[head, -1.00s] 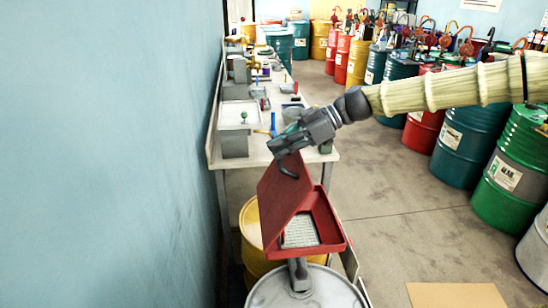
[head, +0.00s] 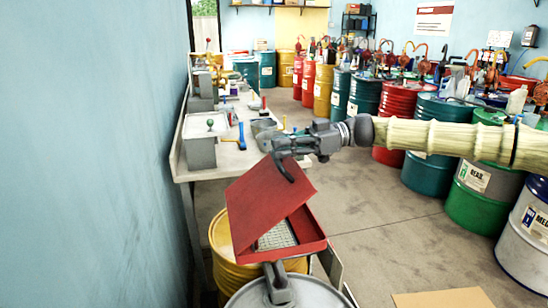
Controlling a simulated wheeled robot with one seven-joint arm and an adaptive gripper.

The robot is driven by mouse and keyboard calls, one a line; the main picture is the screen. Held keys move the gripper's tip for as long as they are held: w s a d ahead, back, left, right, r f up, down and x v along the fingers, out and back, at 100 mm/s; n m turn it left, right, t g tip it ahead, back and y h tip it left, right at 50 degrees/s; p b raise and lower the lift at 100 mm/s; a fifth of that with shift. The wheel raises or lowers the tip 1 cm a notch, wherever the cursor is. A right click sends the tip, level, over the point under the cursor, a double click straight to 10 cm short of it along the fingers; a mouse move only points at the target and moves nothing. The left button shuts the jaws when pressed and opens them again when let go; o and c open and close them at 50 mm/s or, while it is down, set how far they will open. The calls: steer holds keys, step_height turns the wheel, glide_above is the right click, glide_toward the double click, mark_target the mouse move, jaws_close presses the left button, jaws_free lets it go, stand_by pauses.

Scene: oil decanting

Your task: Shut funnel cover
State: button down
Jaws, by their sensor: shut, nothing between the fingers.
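The red funnel (head: 300,252) is a square tray with a pale mesh inside, mounted on top of a grey drum (head: 292,296). Its red cover (head: 262,208) is hinged and stands partly open, tilted over the tray. Part of the mesh shows under the raised cover. My gripper (head: 284,166) is shut and empty. It is at the upper edge of the cover, by a dark curved handle; it looks close to or touching them, but I cannot tell contact for certain.
A yellow drum (head: 222,245) stands behind the funnel. A workbench (head: 205,172) with boxes and tools runs along the blue wall at left. Several coloured drums line the right side. The floor between is clear, with cardboard (head: 440,300) at front right.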

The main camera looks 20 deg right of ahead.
mark_target(294, 168)
steer(key=d+f+b, duration=0.1)
steer(key=b, duration=0.1)
steer(key=d+f+y+b, duration=0.1)
steer(key=f+b, duration=0.1)
steer(key=b, duration=0.1)
steer(key=shift+s+d, duration=0.1)
steer(key=shift+d, duration=0.1)
steer(key=d+f+y+b, duration=0.1)
steer(key=f+b, duration=0.1)
steer(key=b, duration=0.2)
steer(key=d+f+y+b, duration=0.1)
steer(key=d+f+b, duration=0.1)
steer(key=b, duration=0.2)
steer(key=shift+s+d+t+y+b, duration=0.1)
steer(key=shift+s+t+y+b, duration=0.1)
steer(key=shift+t+y+b, duration=0.15)
steer(key=f+b, duration=0.1)
steer(key=b, duration=0.1)
steer(key=d+f+y+b, duration=0.1)
steer(key=f+b, duration=0.1)
steer(key=b, duration=0.1)
steer(key=d+f+y+b, duration=0.1)
steer(key=b, duration=0.2)
steer(key=shift+s+d+f, duration=0.15)
steer(key=shift+d, duration=0.05)
steer(key=f+b, duration=0.2)
steer(key=b, duration=0.1)
steer(key=shift+d, duration=0.4)
steer(key=shift+s+f, duration=0.1)
steer(key=shift+f, duration=0.1)
